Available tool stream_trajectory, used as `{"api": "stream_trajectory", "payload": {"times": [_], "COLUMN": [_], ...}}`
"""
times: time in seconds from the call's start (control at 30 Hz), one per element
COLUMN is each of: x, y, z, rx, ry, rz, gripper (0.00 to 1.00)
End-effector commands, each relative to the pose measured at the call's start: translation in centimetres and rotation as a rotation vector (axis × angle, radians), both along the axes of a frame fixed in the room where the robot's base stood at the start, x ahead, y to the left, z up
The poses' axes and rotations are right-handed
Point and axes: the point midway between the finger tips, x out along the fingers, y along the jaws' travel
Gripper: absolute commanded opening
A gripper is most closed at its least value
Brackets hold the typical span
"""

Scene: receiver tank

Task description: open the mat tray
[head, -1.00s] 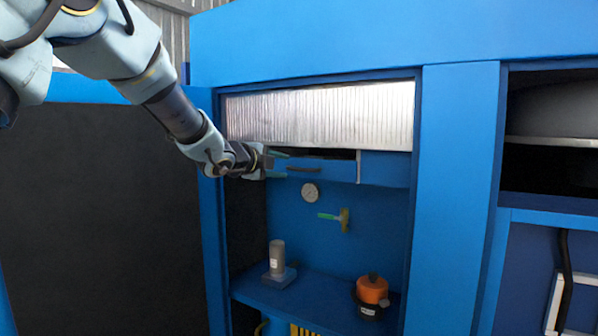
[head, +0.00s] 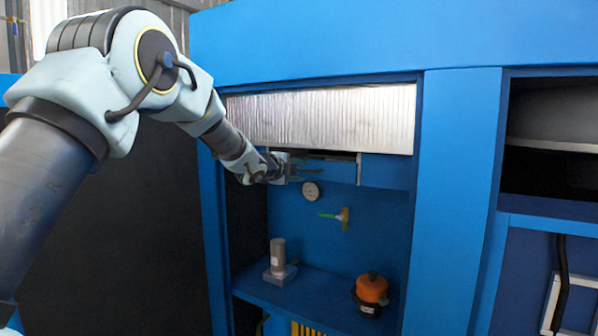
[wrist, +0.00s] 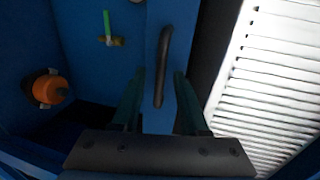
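The mat tray (head: 340,172) is a blue drawer front under a pale ribbed panel. It has a dark bar handle, clear in the wrist view (wrist: 163,60) and mostly hidden by my gripper in the head view. My gripper (head: 312,170) is in front of the tray. In the wrist view its two fingers (wrist: 159,72) are apart, one on each side of the handle's near end, with space between them and the bar. A dark gap shows between the tray and the ribbed panel. I cannot tell whether the tray is slightly out.
The ribbed panel (head: 320,118) is just above the tray. Below are a round gauge (head: 311,191), a green-handled valve (head: 344,218), a grey cylinder on a base (head: 278,255) and an orange-topped pot (head: 371,290). Blue cabinet posts (head: 455,200) bound the bay.

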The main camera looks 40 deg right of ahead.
Motion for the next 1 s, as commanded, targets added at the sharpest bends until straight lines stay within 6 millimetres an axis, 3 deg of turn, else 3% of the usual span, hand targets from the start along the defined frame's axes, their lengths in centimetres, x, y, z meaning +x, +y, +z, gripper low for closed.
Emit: {"api": "stream_trajectory", "payload": {"times": [0.07, 0.37, 1.0], "x": [0.01, 0.01, 0.02], "y": [0.01, 0.03, 0.04], "z": [0.00, 0.01, -0.01], "rx": [0.000, 0.000, 0.001], "ry": [0.000, 0.000, 0.000], "rz": [0.000, 0.000, 0.000], "gripper": [0.34, 0.01, 0.00]}}
